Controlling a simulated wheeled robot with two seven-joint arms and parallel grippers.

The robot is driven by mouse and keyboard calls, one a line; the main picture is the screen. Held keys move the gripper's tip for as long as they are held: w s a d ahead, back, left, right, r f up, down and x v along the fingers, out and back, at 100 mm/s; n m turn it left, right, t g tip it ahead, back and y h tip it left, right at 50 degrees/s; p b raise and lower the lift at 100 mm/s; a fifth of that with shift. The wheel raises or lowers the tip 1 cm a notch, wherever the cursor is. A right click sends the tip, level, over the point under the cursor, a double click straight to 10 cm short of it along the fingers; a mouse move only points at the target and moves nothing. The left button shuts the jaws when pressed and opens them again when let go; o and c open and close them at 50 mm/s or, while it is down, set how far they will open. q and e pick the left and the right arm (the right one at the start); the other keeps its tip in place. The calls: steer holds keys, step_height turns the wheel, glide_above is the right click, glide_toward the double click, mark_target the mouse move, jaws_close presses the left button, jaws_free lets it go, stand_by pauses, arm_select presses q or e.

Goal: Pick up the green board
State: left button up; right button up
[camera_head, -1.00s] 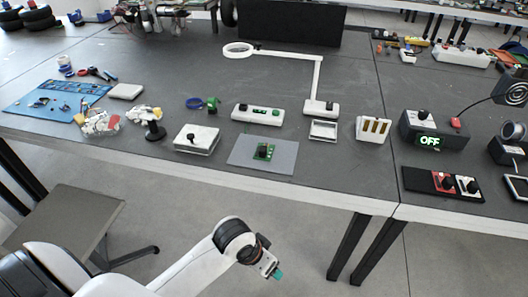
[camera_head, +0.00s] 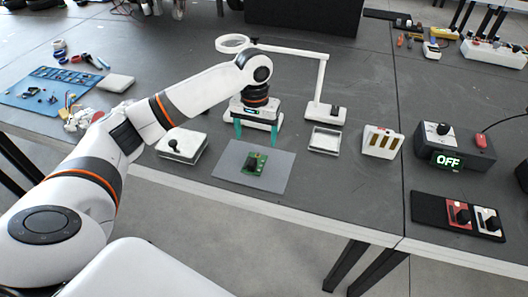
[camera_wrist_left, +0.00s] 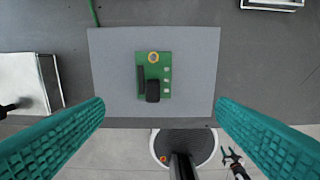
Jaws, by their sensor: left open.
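The green board (camera_head: 255,164) lies flat on a grey mat (camera_head: 228,174) near the table's front edge. It carries a black block and also shows in the left wrist view (camera_wrist_left: 166,63), near the middle. My left gripper (camera_head: 256,134) is open, its teal fingertips pointing down, above and just behind the board in the head view. In the left wrist view its two fingers (camera_wrist_left: 160,140) stand wide apart with the board between and beyond them, not touched. My right gripper is not in view.
A white box with a black knob (camera_head: 182,145) stands left of the mat. A white tray (camera_head: 323,140) and a white slotted block (camera_head: 382,142) stand to the right. A white lamp arm (camera_head: 318,90) rises behind. The table's front edge (camera_head: 300,213) is close.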

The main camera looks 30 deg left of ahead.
arm_select(q)
steer(key=shift+s+a+f, duration=0.1)
steer(key=shift+s+f, duration=0.15)
steer(key=shift+f, duration=0.15)
glide_above(252, 161)
steer(key=f, duration=0.4)
steer(key=shift+w+d+f, duration=0.1)
steer(key=shift+d+f, duration=0.2)
steer(key=shift+f, duration=0.4)
steer(key=shift+a+f, duration=0.2)
steer(key=shift+f, duration=0.65)
step_height(252, 161, down, 2)
steer(key=shift+a+f, duration=0.15)
steer(key=shift+f, duration=0.55)
steer(key=c, duration=1.2)
steer(key=shift+o, duration=0.2)
step_height(252, 161, up, 10)
steer(key=shift+r, duration=0.1)
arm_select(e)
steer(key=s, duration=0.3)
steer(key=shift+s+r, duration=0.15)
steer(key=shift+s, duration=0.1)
